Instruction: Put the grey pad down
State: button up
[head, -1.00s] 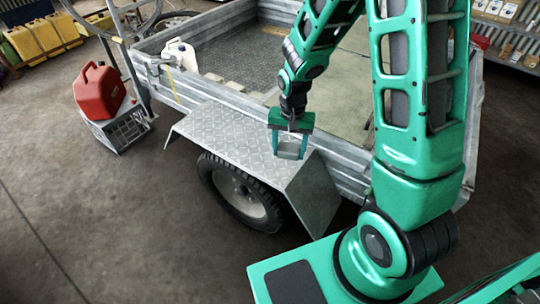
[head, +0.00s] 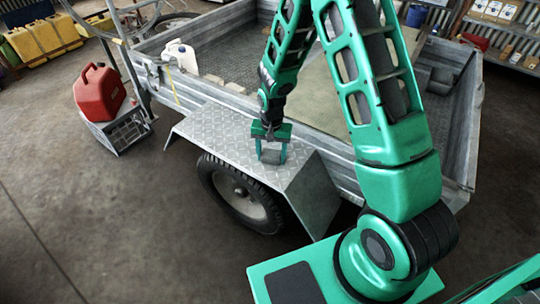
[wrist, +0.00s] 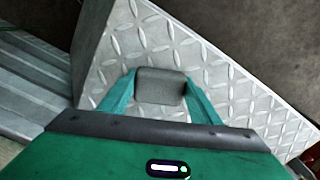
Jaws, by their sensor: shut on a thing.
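The grey pad (head: 271,157) is a small dark grey block between the fingers of my gripper (head: 271,153). In the wrist view the pad (wrist: 160,86) sits between the two green fingertips (wrist: 160,92), with the patterned metal behind it. My gripper is shut on the pad and points down over the silver tread-plate mudguard (head: 213,127) of the trailer. I cannot tell whether the pad touches the plate or is just above it.
The trailer bed (head: 325,98) with metal side walls lies behind the mudguard. A tyre (head: 240,194) is below it. A white jug (head: 181,55) stands near the trailer's front corner. A red fuel can (head: 99,92) sits on a grey crate (head: 118,131) at left. The mudguard's left part is clear.

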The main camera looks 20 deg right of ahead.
aim_at(272, 155)
jog(key=shift+f, duration=0.2)
jog(key=shift+s+f, duration=0.1)
jog(key=shift+f, duration=0.05)
jog(key=o, duration=1.2)
jog(key=shift+s, duration=0.15)
jog(key=shift+d+f, duration=0.1)
jog(key=shift+d, duration=0.15)
jog(key=shift+d+r, duration=0.1)
jog(key=shift+r, duration=0.25)
notch_tip(272, 155, up, 12)
jog(key=shift+w+a+r, duration=0.15)
jog(key=shift+w+a, duration=0.1)
jog(key=shift+a, duration=0.05)
jog(key=shift+d, duration=0.1)
